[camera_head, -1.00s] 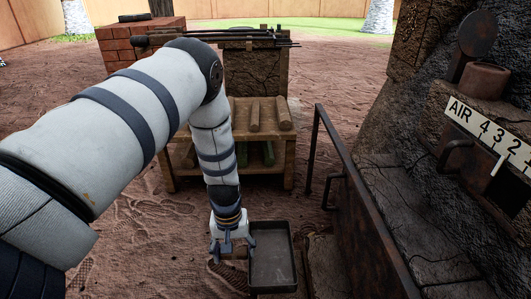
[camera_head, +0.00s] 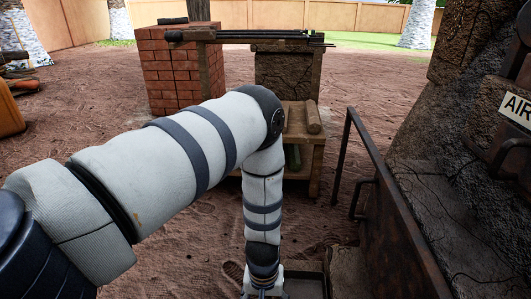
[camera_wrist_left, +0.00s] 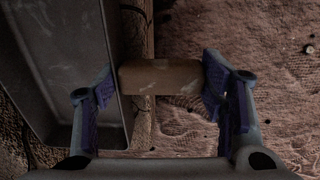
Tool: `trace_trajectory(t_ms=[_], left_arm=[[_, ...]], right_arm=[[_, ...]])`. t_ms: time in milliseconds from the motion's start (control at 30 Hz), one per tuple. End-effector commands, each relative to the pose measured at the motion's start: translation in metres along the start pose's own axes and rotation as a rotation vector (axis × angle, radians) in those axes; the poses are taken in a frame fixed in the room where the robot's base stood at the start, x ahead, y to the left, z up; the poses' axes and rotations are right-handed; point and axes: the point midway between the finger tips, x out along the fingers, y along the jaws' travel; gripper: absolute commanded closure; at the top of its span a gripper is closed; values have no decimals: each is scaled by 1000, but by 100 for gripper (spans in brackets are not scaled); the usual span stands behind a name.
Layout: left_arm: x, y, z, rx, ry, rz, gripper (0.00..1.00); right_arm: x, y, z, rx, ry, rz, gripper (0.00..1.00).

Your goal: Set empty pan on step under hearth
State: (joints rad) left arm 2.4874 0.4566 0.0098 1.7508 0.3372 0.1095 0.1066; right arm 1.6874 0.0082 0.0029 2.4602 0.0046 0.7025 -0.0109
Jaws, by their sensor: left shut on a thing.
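The empty dark metal pan (camera_head: 306,287) is cut by the bottom edge of the head view, just right of my left gripper (camera_head: 262,294). In the left wrist view the pan (camera_wrist_left: 65,60) fills the left side, its inside bare. A tan handle-like piece (camera_wrist_left: 160,77) spans between the fingers of my left gripper (camera_wrist_left: 160,92), beside the pan's wall. The gripper is shut on the pan; the exact contact is dark and hard to make out. The low block or step (camera_head: 346,272) lies right of the pan, beside the iron rail. My right gripper is not in view.
An iron rail and plate (camera_head: 400,235) stand close on the right before the kiln (camera_head: 430,185). A wooden rack (camera_head: 316,150) stands ahead, partly behind my arm. A brick stack (camera_head: 178,75) stands farther back. Sandy ground (camera_head: 110,130) is open to the left.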

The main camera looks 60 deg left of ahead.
Motion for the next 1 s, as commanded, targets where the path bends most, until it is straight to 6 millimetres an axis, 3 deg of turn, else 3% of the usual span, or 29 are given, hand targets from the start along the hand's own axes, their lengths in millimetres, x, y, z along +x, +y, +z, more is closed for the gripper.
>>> trace_trajectory(t_ms=[33, 67, 133, 500, 567, 800, 1000], left_arm=[[2, 0, 0, 0, 0, 0, 94], [2, 0, 0, 0, 0, 0, 31], [2, 0, 0, 0, 0, 0, 15], [-4, 0, 0, 0, 0, 1, 15], [-15, 1, 0, 1, 1, 3, 15], [-85, 2, -1, 3, 5, 6, 15], [-118, 1, 0, 1, 2, 3, 15]], right_arm=[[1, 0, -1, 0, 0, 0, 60], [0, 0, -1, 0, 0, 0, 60], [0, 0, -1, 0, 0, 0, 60], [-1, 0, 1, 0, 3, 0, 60], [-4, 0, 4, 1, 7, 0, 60], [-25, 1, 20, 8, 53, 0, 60], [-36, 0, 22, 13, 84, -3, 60]])
